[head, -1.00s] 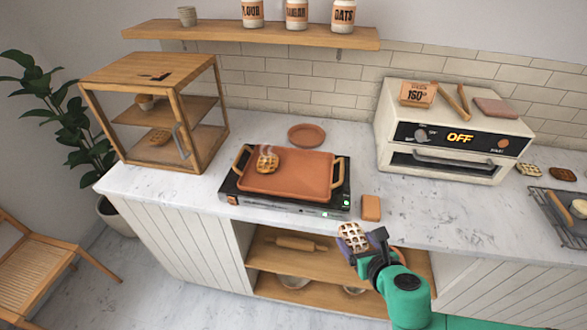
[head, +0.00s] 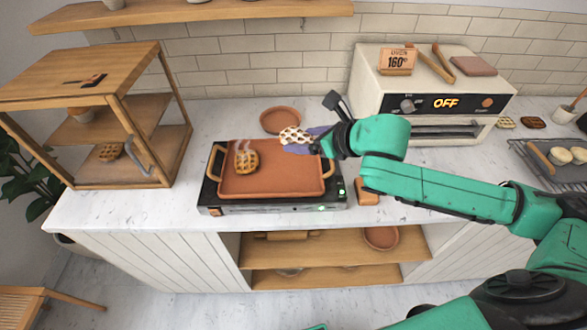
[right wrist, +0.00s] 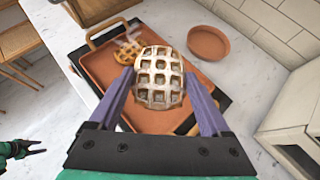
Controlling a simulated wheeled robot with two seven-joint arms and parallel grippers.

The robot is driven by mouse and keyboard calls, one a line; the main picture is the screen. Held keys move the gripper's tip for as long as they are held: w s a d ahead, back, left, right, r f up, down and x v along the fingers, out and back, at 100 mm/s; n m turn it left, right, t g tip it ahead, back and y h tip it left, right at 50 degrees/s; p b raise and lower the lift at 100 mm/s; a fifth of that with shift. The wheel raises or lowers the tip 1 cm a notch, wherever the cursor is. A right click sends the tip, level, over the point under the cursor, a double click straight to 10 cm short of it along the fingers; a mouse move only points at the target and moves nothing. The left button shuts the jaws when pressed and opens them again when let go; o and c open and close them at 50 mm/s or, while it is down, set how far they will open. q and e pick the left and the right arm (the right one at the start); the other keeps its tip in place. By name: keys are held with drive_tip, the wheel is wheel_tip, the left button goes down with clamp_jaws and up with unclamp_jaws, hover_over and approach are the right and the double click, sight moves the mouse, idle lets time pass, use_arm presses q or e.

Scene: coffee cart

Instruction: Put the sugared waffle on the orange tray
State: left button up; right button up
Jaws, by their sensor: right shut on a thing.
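The sugared waffle (head: 294,135) has white powder on its grid and is held up by my right gripper (head: 304,143), which is shut on it. In the right wrist view the sugared waffle (right wrist: 159,78) sits between the two purple fingers, over the orange tray (right wrist: 185,88). In the head view the gripper is above the right back part of the orange tray (head: 275,180). The tray lies on a black hot plate and carries a browner, steaming waffle (head: 246,161) at its left. My left gripper (right wrist: 22,150) shows in the right wrist view, apart and open, holding nothing.
A terracotta dish (head: 272,120) is behind the tray. A wooden display case (head: 165,85) stands left and a white oven (head: 440,75) right. A small orange block (head: 366,193) lies by the hot plate. The tray's middle and right are bare.

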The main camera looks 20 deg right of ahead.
drive_tip(key=f, duration=0.3)
drive_tip(key=shift+s+d+f, duration=0.1)
drive_tip(key=shift+s+f, duration=0.15)
drive_tip(key=shift+s, duration=0.15)
drive_tip(key=shift+w+a+f, duration=0.15)
drive_tip(key=shift+f, duration=0.45)
drive_tip(key=shift+w+a+f, duration=0.1)
drive_tip(key=shift+f, duration=0.5)
drive_tip(key=f, duration=0.1)
drive_tip(key=w+f, duration=0.1)
drive_tip(key=a+f, duration=0.1)
drive_tip(key=shift+w+f, duration=0.2)
drive_tip(key=shift+w, duration=0.05)
drive_tip(key=f, duration=0.3)
drive_tip(key=shift+s+d, duration=0.15)
drive_tip(key=shift+d, duration=0.05)
drive_tip(key=shift+s+d, duration=0.1)
drive_tip(key=shift+s, duration=0.05)
drive_tip(key=shift+f, duration=0.15)
drive_tip(key=o, duration=1.2)
use_arm(q)
drive_tip(key=shift+s+a+f, duration=0.1)
drive_tip(key=shift+s+f, duration=0.1)
drive_tip(key=shift+r, duration=0.1)
